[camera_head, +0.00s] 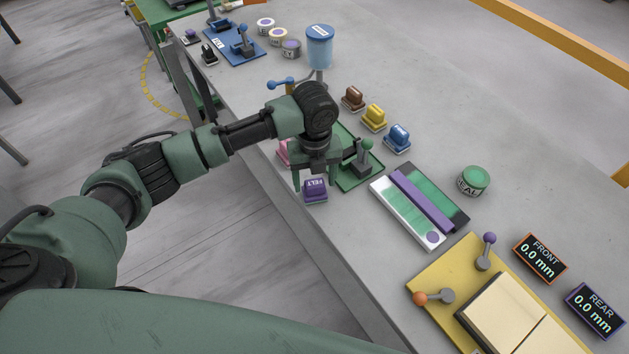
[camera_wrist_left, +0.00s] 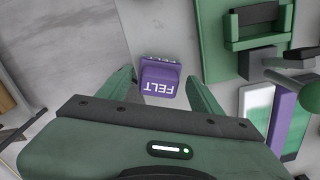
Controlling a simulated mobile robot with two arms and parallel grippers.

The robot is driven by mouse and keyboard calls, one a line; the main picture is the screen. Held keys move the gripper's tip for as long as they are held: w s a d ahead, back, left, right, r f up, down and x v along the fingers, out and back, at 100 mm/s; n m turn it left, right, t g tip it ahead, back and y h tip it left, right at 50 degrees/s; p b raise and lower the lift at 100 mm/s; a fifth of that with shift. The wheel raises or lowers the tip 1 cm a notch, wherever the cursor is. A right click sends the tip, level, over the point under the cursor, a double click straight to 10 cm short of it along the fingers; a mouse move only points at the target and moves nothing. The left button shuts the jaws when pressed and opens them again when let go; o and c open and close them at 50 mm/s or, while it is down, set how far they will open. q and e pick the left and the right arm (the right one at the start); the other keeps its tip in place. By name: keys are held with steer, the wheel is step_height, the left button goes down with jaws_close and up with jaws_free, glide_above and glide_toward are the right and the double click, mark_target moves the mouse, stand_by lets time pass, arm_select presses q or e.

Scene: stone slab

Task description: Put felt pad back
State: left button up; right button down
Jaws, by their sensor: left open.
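The felt pad (camera_head: 316,191) is a purple block marked FELT, with a pale base in the head view, at the near edge of the slab. My left gripper (camera_head: 314,181) is open above it, pointing down. In the left wrist view the felt pad (camera_wrist_left: 160,82) shows between the two green fingers of the gripper (camera_wrist_left: 161,75), with a gap on each side. I cannot tell how high the fingertips are above the slab. My right gripper is not in view.
A green tray with a lever (camera_head: 365,160) stands just right of the gripper. Brown (camera_head: 353,98), yellow (camera_head: 373,117) and blue (camera_head: 398,138) pads stand behind it. A pink pad (camera_head: 283,152) is partly hidden by my arm. A green-and-white panel (camera_head: 405,216) lies to the right.

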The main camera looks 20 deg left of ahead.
mark_target(315, 181)
arm_select(q)
step_height(315, 181, up, 11)
steer(key=b, duration=0.2)
steer(key=shift+r, duration=0.15)
stand_by(0.3)
